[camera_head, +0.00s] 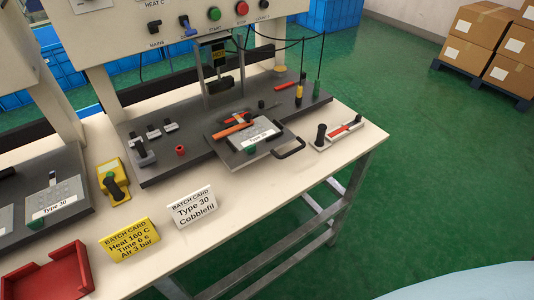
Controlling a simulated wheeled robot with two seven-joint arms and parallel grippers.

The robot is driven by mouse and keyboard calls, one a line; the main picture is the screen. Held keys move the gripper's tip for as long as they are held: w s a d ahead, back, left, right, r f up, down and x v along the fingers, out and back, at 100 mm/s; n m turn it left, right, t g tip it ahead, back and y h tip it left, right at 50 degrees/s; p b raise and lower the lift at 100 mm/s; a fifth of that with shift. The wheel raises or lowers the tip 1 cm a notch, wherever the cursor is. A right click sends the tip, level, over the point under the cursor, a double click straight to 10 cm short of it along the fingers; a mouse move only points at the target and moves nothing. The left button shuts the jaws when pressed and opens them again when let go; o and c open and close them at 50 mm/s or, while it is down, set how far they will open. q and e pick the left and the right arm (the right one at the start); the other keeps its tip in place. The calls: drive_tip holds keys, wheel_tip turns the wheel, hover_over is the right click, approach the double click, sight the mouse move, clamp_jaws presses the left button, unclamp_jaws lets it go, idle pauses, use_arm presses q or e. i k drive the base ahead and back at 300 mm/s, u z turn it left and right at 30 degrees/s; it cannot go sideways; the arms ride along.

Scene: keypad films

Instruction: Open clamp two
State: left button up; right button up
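No clamp carries a number that I can read, so I cannot tell which is clamp two. A dark sliding plate (224,146) with a loop handle (290,149) stands out at the front of the press base. Neither of my grippers is in view.
A press head (220,85) hangs above the plate's back. A yellow tool (114,181), batch cards (192,206) and a red tray (50,276) stand along the front left. A white holder with a black knob (336,134) is at the right. The table's front right is clear.

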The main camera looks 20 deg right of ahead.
sight(248, 117)
drive_tip(key=u, duration=1.55)
drive_tip(key=k, duration=0.95)
drive_tip(key=z, duration=1.2)
drive_tip(key=i, duration=0.5)
drive_tip(key=u, duration=0.05)
